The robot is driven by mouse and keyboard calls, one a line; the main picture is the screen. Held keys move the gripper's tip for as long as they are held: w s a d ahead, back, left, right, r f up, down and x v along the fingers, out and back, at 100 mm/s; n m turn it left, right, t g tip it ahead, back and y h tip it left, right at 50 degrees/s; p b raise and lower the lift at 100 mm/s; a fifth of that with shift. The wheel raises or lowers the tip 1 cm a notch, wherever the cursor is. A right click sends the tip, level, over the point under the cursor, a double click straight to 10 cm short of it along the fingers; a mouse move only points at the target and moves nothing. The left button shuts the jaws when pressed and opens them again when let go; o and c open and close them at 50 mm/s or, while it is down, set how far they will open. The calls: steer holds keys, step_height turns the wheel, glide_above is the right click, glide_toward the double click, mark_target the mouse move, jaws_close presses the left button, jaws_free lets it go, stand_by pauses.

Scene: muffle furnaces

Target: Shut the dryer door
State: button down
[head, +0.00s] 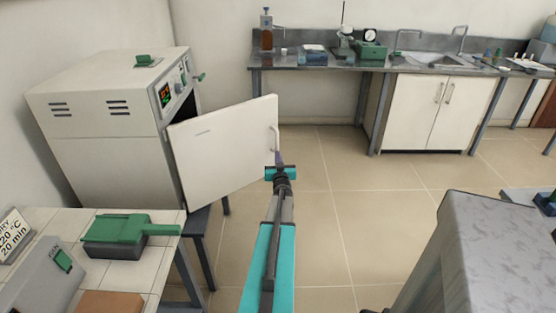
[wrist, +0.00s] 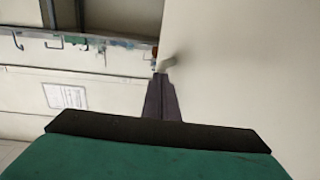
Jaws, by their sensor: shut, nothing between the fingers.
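The dryer (head: 100,125) is a cream box on a dark stand at the left in the head view, with a lit display on its control panel. Its door (head: 220,150) stands wide open, swung out to the right, with a pale bar handle (head: 275,143) near its free edge. My gripper (head: 279,158) is shut at the lower end of this handle, by the door's free edge. In the wrist view the shut fingers (wrist: 162,80) point at the handle end (wrist: 167,64), with the door panel (wrist: 240,70) filling the right. I cannot tell whether they touch it.
A tiled bench (head: 160,225) with a green-topped device (head: 128,230) stands at the lower left. A grey counter (head: 480,250) is at the lower right. A steel bench with a sink (head: 435,62) lines the back wall. The tiled floor between is clear.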

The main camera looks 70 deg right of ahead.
steer(key=shift+w+d, duration=0.2)
steer(key=shift+d, duration=0.15)
steer(key=shift+d, duration=0.15)
